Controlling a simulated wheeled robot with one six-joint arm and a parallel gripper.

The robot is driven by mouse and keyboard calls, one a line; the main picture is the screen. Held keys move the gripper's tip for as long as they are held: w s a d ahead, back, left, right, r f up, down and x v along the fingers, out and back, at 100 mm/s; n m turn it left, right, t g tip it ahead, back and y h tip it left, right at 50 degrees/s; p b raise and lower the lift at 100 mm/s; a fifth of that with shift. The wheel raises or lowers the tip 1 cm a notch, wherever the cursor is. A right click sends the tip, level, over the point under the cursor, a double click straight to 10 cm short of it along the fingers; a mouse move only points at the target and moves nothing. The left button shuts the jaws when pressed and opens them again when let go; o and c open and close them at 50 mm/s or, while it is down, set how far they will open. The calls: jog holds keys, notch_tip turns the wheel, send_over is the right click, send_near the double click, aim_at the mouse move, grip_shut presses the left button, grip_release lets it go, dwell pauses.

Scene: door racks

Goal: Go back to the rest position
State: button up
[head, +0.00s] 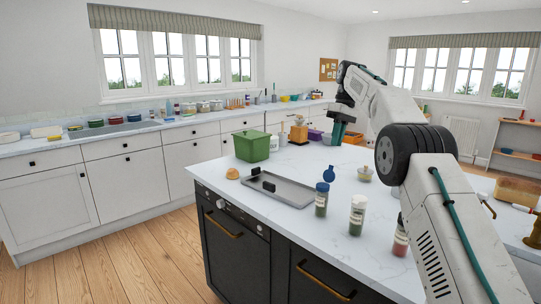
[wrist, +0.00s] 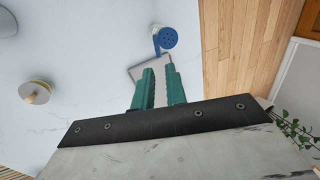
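My gripper (head: 339,131) hangs above the far part of the white island counter in the head view, with its teal fingers pointing down. In the wrist view, the two teal fingers of my gripper (wrist: 160,85) stand apart with a gap between them, and nothing is held. A blue round-headed item (wrist: 167,38) lies beyond the fingertips. A blue item also shows on the counter in the head view (head: 329,174). My arm is raised and bent over the right side of the island.
The island counter (head: 290,225) carries a green bin (head: 251,146), a grey tray (head: 272,189), a blue-lidded jar (head: 321,199), a white-lidded jar (head: 357,215) and a red-filled jar (head: 400,237). A lidded bowl (head: 366,174) stands near my arm. Wooden floor (head: 120,262) is clear at left.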

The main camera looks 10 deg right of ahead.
jog(key=s+a+r+m, duration=0.2)
jog(key=s+a+r, duration=0.1)
jog(key=s+r, duration=0.75)
jog(key=s+a+f+m+t+h, duration=0.1)
jog(key=s+a+m+t, duration=0.1)
jog(key=s, duration=1.4)
jog(key=s+f+m, duration=0.1)
jog(key=s+f, duration=0.5)
jog(key=s, duration=0.3)
jog(key=s+f+m+h, duration=0.1)
jog(key=s+f, duration=0.5)
jog(key=s, duration=0.4)
jog(key=s+f+m+t, duration=0.1)
jog(key=s+f, duration=0.5)
jog(key=s, duration=0.3)
jog(key=shift+s+a+f, duration=0.25)
jog(key=shift+f, duration=0.05)
jog(key=shift+d, duration=0.1)
